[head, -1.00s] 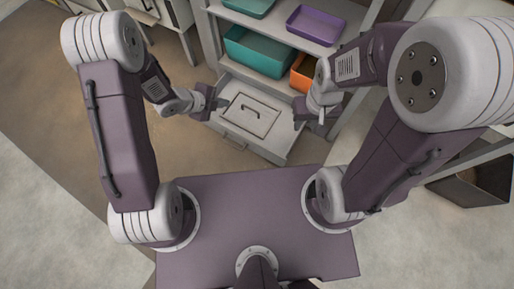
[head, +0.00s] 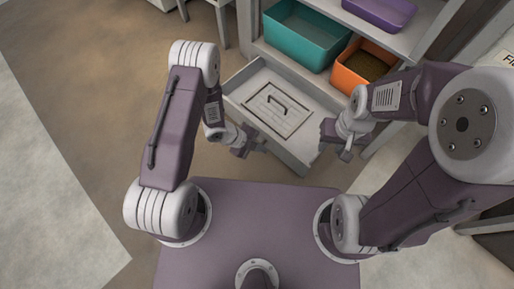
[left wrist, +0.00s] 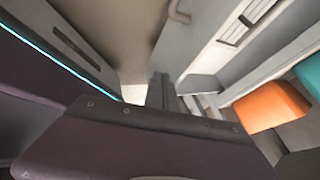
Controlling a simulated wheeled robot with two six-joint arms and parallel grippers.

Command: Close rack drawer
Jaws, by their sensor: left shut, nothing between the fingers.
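The rack drawer (head: 298,160) is pulled out from the bottom of the rack. A flat panel with a dark handle (head: 277,103) lies inside it. My left gripper (head: 246,148) is low at the drawer's front side, shut and empty; whether it touches the front cannot be told. In the left wrist view its fingers (left wrist: 162,92) are together, with the drawer (left wrist: 215,45) and a bar handle (left wrist: 179,12) beyond them. My right gripper (head: 343,148) is just right of the drawer; its fingers are too small to judge.
Above the drawer, a shelf holds a teal bin (head: 300,42) and an orange bin (head: 362,72) with brownish contents. A purple tray (head: 380,12) sits higher. Brown floor (head: 110,80) is clear to the left. A dark box (head: 495,243) stands at right.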

